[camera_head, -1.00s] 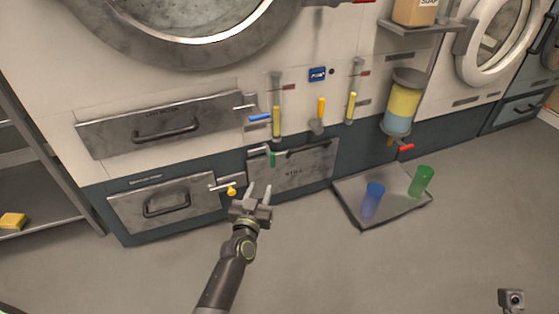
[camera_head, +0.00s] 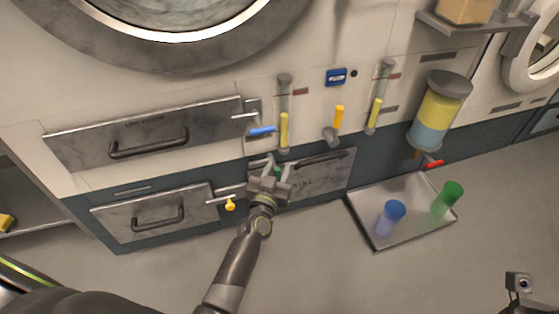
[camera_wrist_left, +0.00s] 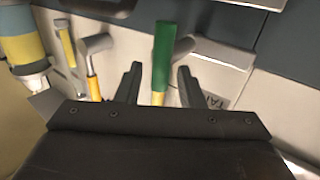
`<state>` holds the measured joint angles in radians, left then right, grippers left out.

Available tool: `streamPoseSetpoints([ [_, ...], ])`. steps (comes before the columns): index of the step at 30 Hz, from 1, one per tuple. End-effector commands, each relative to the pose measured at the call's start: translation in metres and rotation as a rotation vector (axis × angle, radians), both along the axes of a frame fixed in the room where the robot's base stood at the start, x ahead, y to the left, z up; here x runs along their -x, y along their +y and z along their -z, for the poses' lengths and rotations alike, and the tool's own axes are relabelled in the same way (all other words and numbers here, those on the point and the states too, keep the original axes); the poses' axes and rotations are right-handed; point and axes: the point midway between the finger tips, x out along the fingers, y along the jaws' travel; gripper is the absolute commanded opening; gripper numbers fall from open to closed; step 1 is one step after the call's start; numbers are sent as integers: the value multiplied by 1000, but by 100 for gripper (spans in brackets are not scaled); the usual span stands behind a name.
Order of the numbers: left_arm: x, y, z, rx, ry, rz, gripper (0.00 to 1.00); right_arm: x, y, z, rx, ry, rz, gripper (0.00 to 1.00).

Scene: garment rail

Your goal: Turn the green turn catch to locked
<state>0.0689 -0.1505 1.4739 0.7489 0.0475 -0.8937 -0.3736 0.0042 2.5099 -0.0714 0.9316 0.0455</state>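In the left wrist view the green handle (camera_wrist_left: 163,55) stands between the two open fingers of the gripper (camera_wrist_left: 160,72), with a gap on each side. I cannot tell whether the fingers are deep enough to straddle it. My right gripper's fingers are not in view.
A blue-handled catch (camera_head: 262,131) is above left and a yellow-handled catch (camera_head: 230,204) is lower left. Yellow-filled tubes (camera_head: 284,130) are above. A tray (camera_head: 385,240) with a blue cup (camera_head: 391,217) and a green cup (camera_head: 447,198) lies at right.

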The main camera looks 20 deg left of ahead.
Motion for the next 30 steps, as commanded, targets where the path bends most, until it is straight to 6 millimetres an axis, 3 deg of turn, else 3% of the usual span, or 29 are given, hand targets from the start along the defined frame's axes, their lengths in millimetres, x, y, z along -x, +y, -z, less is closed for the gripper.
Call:
streamPoseSetpoints([
  [9, 0, -1, 0, 0, 1, 0, 35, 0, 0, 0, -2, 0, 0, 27],
  [18, 0, -1, 0, 0, 1, 1, 0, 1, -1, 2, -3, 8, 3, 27],
  [30, -3, 0, 2, 13, -9, 1, 0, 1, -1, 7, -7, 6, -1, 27],
])
